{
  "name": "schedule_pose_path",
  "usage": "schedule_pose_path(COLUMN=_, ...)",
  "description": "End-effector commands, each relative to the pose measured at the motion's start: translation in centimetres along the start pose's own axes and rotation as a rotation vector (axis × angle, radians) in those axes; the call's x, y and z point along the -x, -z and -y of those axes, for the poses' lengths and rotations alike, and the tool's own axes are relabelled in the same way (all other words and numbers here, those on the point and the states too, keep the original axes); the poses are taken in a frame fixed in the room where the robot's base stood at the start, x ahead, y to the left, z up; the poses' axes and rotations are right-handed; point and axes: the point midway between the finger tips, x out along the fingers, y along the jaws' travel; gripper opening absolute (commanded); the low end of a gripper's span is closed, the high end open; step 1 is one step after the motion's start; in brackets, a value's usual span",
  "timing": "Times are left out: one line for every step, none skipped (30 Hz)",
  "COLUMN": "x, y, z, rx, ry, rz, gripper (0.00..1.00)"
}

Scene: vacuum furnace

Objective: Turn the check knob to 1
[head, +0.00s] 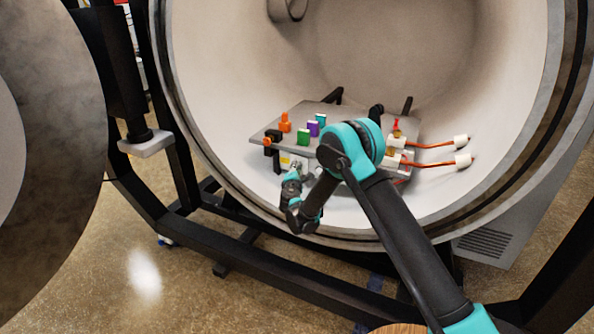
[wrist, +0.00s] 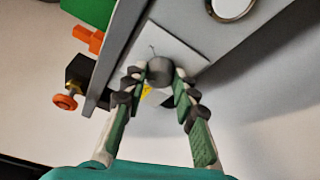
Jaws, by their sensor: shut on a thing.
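The check knob (wrist: 160,71) is a round dark grey knob on a white plate (wrist: 175,45) on the front face of the grey platform in the wrist view. My gripper (wrist: 160,75) has a fingertip on each side of the knob and is shut on it. A thin mark shows on the white plate above the knob. I cannot read any numbers or tell the knob's setting. In the head view my gripper (head: 295,168) is at the platform's front face, and it hides the knob.
The grey platform (head: 325,108) sits inside the round furnace chamber (head: 215,75). Orange, green, purple and teal pieces stand on it. An orange knob (wrist: 65,102) on a black block is left of my gripper. Red cables (head: 435,145) run to white fittings at right.

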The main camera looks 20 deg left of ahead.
Motion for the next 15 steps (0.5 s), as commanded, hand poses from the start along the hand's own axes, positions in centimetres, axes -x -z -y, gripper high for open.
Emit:
schedule_pose_path(x=0.08, y=0.12, z=0.00, rx=0.013, ry=0.006, rz=-0.002, gripper=0.00)
schedule_pose_path(x=0.08, y=0.11, z=-0.01, rx=0.021, ry=0.009, rz=-0.003, gripper=0.00)
schedule_pose_path(x=0.09, y=0.11, z=-0.01, rx=0.032, ry=0.012, rz=-0.003, gripper=0.00)
schedule_pose_path(x=0.09, y=0.11, z=-0.01, rx=0.038, ry=0.014, rz=-0.003, gripper=0.00)
schedule_pose_path(x=0.09, y=0.11, z=-0.01, rx=0.044, ry=0.016, rz=-0.004, gripper=0.00)
schedule_pose_path(x=0.09, y=0.11, z=-0.01, rx=0.050, ry=0.019, rz=-0.004, gripper=0.00)
schedule_pose_path(x=0.09, y=0.11, z=-0.01, rx=0.053, ry=0.020, rz=-0.004, gripper=0.00)
schedule_pose_path(x=0.09, y=0.11, z=0.00, rx=0.056, ry=0.021, rz=-0.004, gripper=0.00)
schedule_pose_path(x=0.09, y=0.11, z=0.00, rx=0.058, ry=0.022, rz=-0.005, gripper=0.00)
schedule_pose_path(x=0.09, y=0.11, z=0.00, rx=0.060, ry=0.023, rz=-0.005, gripper=0.00)
schedule_pose_path(x=0.09, y=0.11, z=0.00, rx=0.061, ry=0.023, rz=-0.005, gripper=0.00)
schedule_pose_path(x=0.09, y=0.11, z=0.00, rx=0.062, ry=0.023, rz=-0.005, gripper=0.00)
schedule_pose_path(x=0.09, y=0.11, z=0.00, rx=0.063, ry=0.023, rz=-0.005, gripper=0.00)
schedule_pose_path(x=0.09, y=0.11, z=0.00, rx=0.063, ry=0.023, rz=-0.005, gripper=0.00)
schedule_pose_path(x=0.09, y=0.11, z=0.00, rx=0.063, ry=0.023, rz=-0.005, gripper=0.00)
